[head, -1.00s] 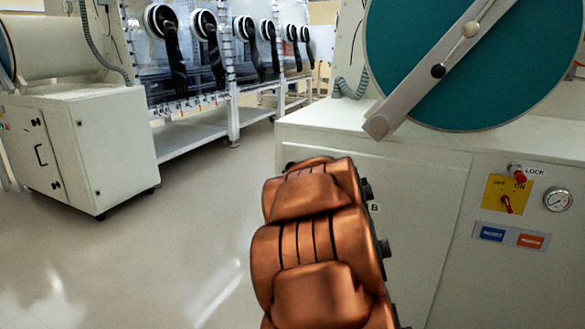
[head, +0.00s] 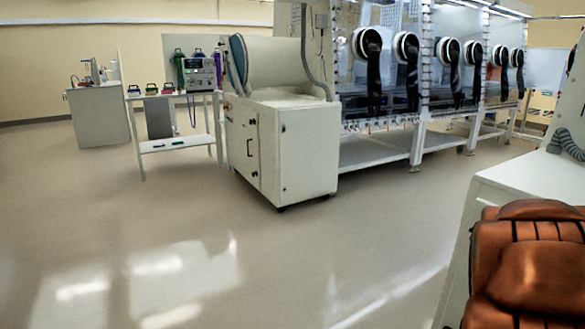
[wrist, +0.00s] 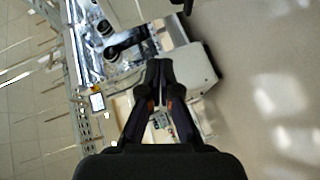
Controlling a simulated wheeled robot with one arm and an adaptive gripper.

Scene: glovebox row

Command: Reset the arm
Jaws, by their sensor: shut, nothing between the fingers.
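My gripper (wrist: 159,72) shows in the wrist view with its two dark fingers together and nothing between them. It points out over the room, apart from any object. In the head view only my orange-brown covered arm shows at the lower right, and the gripper itself is out of that picture. Beyond the fingers, the wrist view shows the glovebox row (wrist: 85,45) at a tilt, with its dark gloves, and the white cabinet (wrist: 193,70).
In the head view, the glovebox row (head: 385,85) runs along the back right. A white cabinet (head: 308,150) stands at its near end. A shelf table (head: 175,143) and a bench (head: 100,118) stand farther left. A white counter (head: 520,175) is close at right. The floor at left is clear.

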